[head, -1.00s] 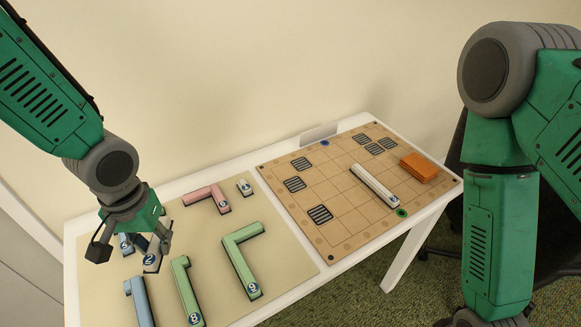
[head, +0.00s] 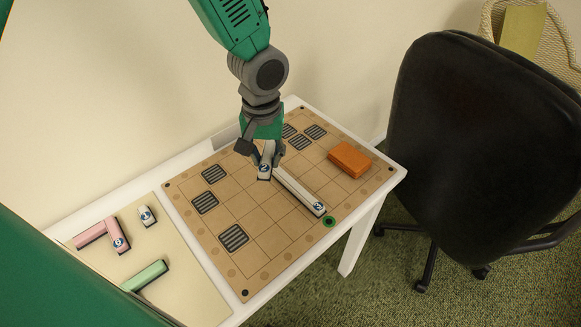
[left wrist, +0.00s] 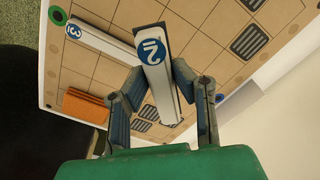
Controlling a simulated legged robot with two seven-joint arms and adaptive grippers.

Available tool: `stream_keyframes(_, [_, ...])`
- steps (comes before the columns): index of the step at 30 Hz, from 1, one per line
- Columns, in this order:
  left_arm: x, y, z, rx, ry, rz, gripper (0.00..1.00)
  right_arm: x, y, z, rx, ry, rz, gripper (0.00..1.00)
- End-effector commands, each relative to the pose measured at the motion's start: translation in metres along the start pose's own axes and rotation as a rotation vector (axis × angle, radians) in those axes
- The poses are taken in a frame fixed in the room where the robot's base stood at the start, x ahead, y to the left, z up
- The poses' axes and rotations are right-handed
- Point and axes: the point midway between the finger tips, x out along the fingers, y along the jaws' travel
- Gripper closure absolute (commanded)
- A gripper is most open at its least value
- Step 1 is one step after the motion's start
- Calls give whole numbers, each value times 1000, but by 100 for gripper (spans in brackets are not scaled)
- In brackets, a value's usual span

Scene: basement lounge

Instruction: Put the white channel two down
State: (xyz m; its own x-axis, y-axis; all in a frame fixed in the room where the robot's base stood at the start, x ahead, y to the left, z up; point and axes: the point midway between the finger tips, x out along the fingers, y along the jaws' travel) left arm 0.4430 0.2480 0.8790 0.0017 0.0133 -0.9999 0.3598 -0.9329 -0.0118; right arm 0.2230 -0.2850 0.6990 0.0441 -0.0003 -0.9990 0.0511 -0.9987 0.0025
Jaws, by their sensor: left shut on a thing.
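My left gripper (head: 262,158) is shut on the white channel two (head: 264,172), a pale piece with a blue "2" disc. In the left wrist view the channel (left wrist: 160,70) lies between both fingers (left wrist: 160,86). It is over the tan grid board (head: 245,265), beside the far end of the long white channel three (head: 300,193). Channel three also shows in the left wrist view (left wrist: 100,44). I cannot tell whether channel two touches the board. The fingers hide part of it. My right gripper is not in view.
An orange block (head: 349,160) sits at the board's right. Dark slotted tiles (head: 234,237) lie on several cells, and a green ring (head: 328,221) is at the near edge. Pink (head: 104,233) and green (head: 146,275) pieces lie on the left mat. A black chair (head: 470,140) stands right.

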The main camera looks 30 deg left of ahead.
Motion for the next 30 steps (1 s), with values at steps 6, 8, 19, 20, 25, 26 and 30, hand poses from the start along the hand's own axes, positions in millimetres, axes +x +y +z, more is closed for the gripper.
stream_keyframes(6, [2,-21,-70,-563,0,5,100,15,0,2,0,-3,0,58])
stream_keyframes(8, [2,-25,-82,-672,-3,4,100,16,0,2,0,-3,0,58])
stream_keyframes(19, [52,-29,-95,-810,-11,-1,100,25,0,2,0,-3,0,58])
stream_keyframes(20, [55,-29,-95,-810,-11,-1,100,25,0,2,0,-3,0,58])
stream_keyframes(25, [67,-31,-96,-810,-10,2,100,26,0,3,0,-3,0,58])
stream_keyframes(26, [70,-31,-95,-810,-11,2,100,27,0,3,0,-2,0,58])
stream_keyframes(30, [92,-31,-94,-809,-14,-1,100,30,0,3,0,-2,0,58])
